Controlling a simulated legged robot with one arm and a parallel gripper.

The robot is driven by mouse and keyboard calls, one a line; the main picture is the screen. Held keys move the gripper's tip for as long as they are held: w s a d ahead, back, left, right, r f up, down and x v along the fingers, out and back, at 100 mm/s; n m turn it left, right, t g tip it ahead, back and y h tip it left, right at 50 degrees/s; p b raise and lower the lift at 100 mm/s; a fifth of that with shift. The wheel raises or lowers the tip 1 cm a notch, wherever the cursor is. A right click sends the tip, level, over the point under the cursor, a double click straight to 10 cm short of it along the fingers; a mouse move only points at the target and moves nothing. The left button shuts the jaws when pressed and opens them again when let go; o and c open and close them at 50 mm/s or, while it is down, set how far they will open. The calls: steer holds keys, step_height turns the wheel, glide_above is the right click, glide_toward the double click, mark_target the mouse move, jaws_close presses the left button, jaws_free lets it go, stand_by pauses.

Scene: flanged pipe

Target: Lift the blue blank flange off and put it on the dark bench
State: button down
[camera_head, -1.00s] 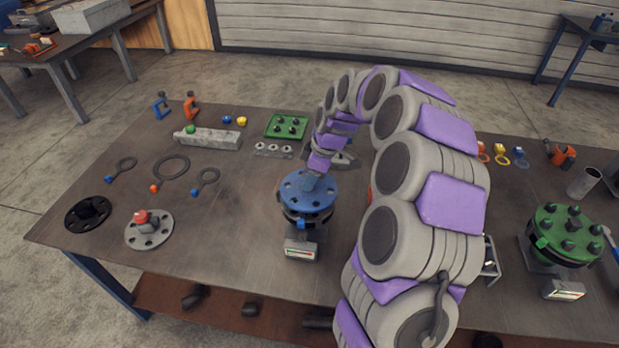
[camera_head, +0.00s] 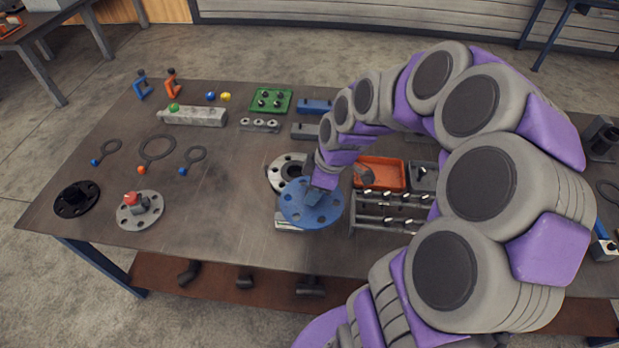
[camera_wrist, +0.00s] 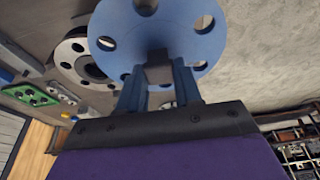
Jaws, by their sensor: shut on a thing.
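The blue blank flange (camera_head: 300,215), a round disc with bolt holes, is in my gripper (camera_head: 319,190). It is off the pipe and hangs in front of it, in the air above the dark bench (camera_head: 215,225). In the wrist view, the flange (camera_wrist: 198,45) fills the top middle, and my gripper (camera_wrist: 158,75) is shut on a block at its centre. The pipe's pale grey flange (camera_head: 283,165) shows behind it with an open bore, partly hidden. It also shows in the wrist view (camera_wrist: 66,53) at the upper left.
A grey flange with a red-topped part (camera_head: 140,210) and a black flange (camera_head: 76,199) lie at the bench's left. Ring gaskets (camera_head: 157,150) lie behind. A rack (camera_head: 375,222) and an orange tray (camera_head: 381,171) stand right. Bare bench lies left of the pipe.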

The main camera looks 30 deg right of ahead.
steer(key=shift+s, duration=0.25)
steer(key=shift+r, duration=0.15)
steer(key=shift+r+p, duration=0.9)
steer(key=shift+r, duration=1.5)
steer(key=shift+a, duration=0.1)
